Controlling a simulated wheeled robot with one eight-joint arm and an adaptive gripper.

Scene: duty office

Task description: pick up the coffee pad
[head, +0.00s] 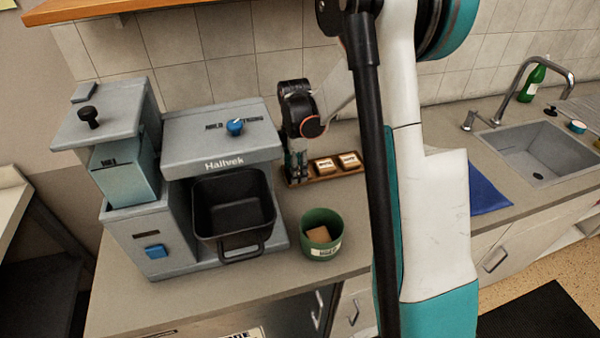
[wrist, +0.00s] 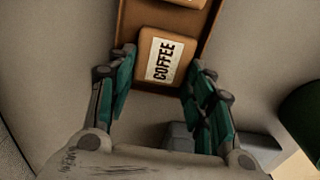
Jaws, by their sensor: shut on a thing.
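A brown coffee pad (wrist: 163,60) with a white "COFFEE" label is at the near end of a brown wooden tray (wrist: 151,86) in the wrist view. My gripper (wrist: 163,66) is shut on this pad, with a teal finger at each side of it. The pad looks still at the tray; whether it is lifted is unclear. In the head view my gripper (head: 296,172) points down at the left end of the tray (head: 325,179) and hides the held pad. Two more pads, one middle (head: 324,165) and one right (head: 349,160), lie on the tray.
A grey coffee machine (head: 222,140) with a black basket (head: 235,207) stands left of the tray. A green cup (head: 322,247) with a brown thing inside stands in front. A blue cloth (head: 488,189) and a sink (head: 540,150) are to the right.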

